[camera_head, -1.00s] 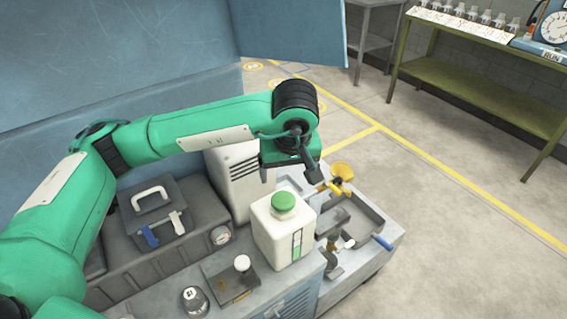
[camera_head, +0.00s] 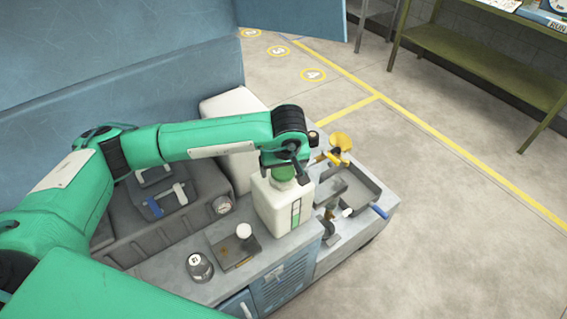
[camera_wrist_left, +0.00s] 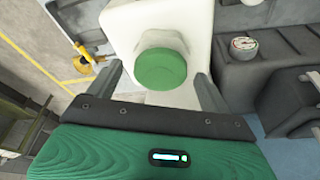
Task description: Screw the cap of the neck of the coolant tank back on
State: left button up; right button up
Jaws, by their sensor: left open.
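The white coolant tank (camera_head: 279,214) stands on the grey workbench, with a green cap (camera_head: 284,173) at its neck on top. My left gripper (camera_head: 285,168) comes down over the cap and partly hides it in the head view. In the left wrist view the green cap (camera_wrist_left: 160,69) lies between the two open fingers, with a gap on each side. I cannot tell whether the cap is seated or loose. My right gripper is not in view.
A grey tray (camera_head: 357,191), a yellow funnel (camera_head: 341,141) and a blue-handled tool (camera_head: 380,211) are right of the tank.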

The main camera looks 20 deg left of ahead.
pick_arm(q)
jog(key=c, duration=1.1)
jog(key=shift+f+m+h+b, duration=0.15)
jog(key=shift+m+h+b, duration=0.15)
jog(key=shift+m+b, duration=0.8)
jog(key=shift+r, duration=0.2)
jog(key=shift+f+b, duration=0.1)
jog(key=shift+b, duration=0.3)
jog(key=shift+m+b, duration=0.6)
jog(key=shift+b, duration=0.05)
jog(key=shift+a, duration=0.15)
